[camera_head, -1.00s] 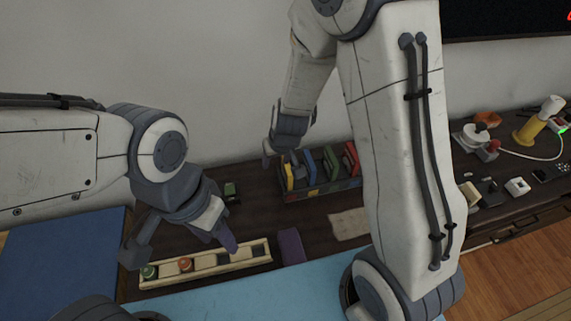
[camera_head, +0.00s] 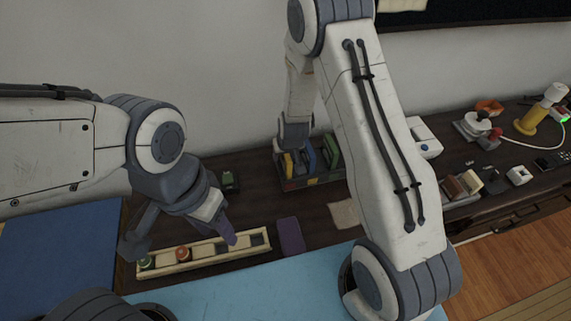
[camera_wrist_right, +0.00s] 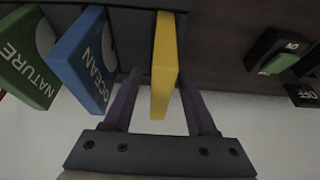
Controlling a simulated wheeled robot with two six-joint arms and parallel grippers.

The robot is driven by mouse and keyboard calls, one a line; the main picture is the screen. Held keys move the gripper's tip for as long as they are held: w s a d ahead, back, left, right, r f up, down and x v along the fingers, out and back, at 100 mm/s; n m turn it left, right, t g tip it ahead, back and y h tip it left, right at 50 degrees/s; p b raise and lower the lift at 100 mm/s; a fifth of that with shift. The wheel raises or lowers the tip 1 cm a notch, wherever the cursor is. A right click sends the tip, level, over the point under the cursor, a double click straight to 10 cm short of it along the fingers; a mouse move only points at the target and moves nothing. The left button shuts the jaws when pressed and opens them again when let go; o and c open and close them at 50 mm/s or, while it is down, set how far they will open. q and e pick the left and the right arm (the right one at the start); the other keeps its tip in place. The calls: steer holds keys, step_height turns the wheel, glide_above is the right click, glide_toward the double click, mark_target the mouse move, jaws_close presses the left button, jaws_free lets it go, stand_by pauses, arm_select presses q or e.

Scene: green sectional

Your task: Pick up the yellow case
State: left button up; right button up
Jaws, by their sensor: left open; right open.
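The yellow case (camera_wrist_right: 161,85) stands in a dark rack between the two fingers of my right gripper (camera_wrist_right: 158,108) in the right wrist view. The fingers are open, with a gap visible on both sides of the case. In the head view the yellow case (camera_head: 288,166) shows as a small strip at the left end of the rack (camera_head: 310,182), just below my right gripper (camera_head: 294,150). My left gripper (camera_head: 185,243) is open and empty above the wooden tray (camera_head: 203,262).
A blue case (camera_wrist_right: 85,55) marked OCEAN and a green case (camera_wrist_right: 27,72) marked NATURE stand beside the yellow one. A dark block with a green part (camera_wrist_right: 280,57) lies on the other side. A purple item (camera_head: 290,236) lies beside the tray.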

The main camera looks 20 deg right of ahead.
steer(key=shift+w+f, duration=0.1)
steer(key=shift+f, duration=0.3)
stand_by(0.4)
jaws_close()
